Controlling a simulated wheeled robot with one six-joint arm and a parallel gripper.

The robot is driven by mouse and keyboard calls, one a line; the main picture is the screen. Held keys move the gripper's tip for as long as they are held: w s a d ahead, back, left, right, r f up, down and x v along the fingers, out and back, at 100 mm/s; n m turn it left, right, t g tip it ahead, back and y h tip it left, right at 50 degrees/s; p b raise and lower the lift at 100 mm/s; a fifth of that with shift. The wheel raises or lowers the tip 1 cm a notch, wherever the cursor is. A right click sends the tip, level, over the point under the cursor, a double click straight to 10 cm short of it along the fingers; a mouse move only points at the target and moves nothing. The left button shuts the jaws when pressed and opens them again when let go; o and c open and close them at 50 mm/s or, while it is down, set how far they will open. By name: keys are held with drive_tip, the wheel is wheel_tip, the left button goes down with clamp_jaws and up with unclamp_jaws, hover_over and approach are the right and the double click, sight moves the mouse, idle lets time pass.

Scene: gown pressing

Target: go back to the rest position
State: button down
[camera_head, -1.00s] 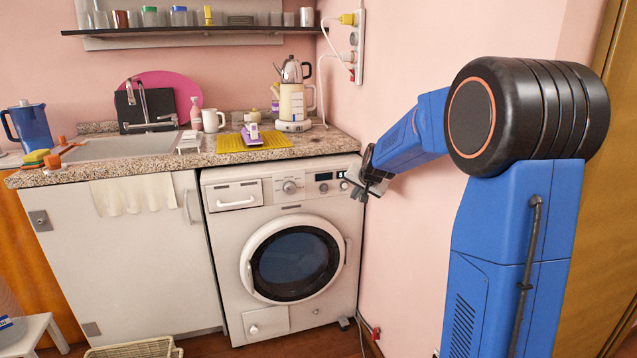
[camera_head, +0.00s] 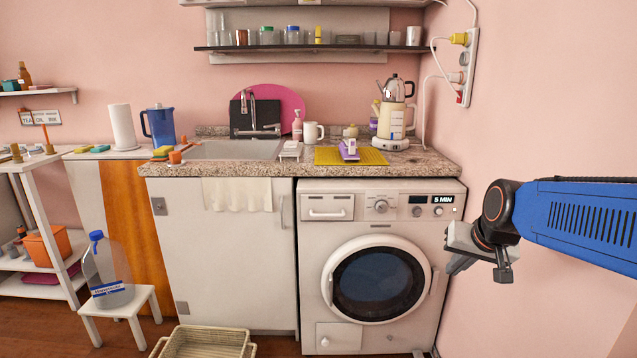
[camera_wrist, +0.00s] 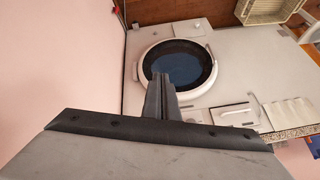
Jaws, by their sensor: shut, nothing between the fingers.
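My gripper (camera_head: 482,262) is at the right in the head view, in front of the pink wall and just right of the washing machine (camera_head: 316,262). It also shows in the wrist view (camera_wrist: 160,78), with its fingers together and nothing between them. The washing machine is white, with its round dark-glass door closed and a display reading "5 MIN". It also shows in the wrist view (camera_wrist: 215,62). My gripper appears apart from the machine.
A granite counter (camera_head: 220,170) runs above the machine, with a kettle (camera_head: 392,118) on its right. A wicker basket (camera_head: 205,340) and a white stool (camera_head: 120,305) stand on the floor at left. The pink wall (camera_head: 560,100) is close on the right.

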drive_tip(key=s+a+f+n+g, duration=0.1)
drive_tip(key=s+f, duration=0.1)
drive_tip(key=s, duration=0.9)
drive_tip(key=s+a+f+n, duration=0.1)
drive_tip(key=s+f+n, duration=0.1)
drive_tip(key=s, duration=0.8)
drive_tip(key=shift+s+f+g, duration=0.4)
drive_tip(key=shift+f, duration=0.45)
